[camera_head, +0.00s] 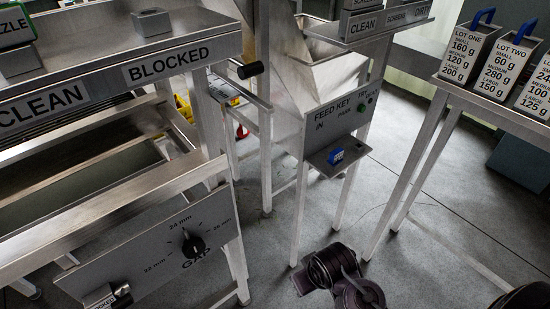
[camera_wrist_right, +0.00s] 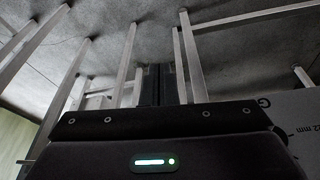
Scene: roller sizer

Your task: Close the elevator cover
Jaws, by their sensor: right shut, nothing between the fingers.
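No part is labelled as the elevator cover, and I cannot tell which one it is. A metal hopper-like housing (camera_head: 338,75) with sloped plates stands at the top middle, above the feed key panel (camera_head: 340,120). My right gripper (camera_wrist_right: 160,84) shows in the right wrist view with its dark fingers together and nothing between them, over the floor and metal legs. Dark arm links of mine (camera_head: 340,277) show at the bottom of the head view, but no fingertips are clear there. My left gripper is not in view.
The machine frame with the gap dial (camera_head: 193,244) and a blocked label stands at left. A blue key-like block (camera_head: 335,156) sits on the small shelf below the feed panel. Lot bins (camera_head: 466,50) stand on a rack at right. Grey floor (camera_head: 425,190) is open between the legs.

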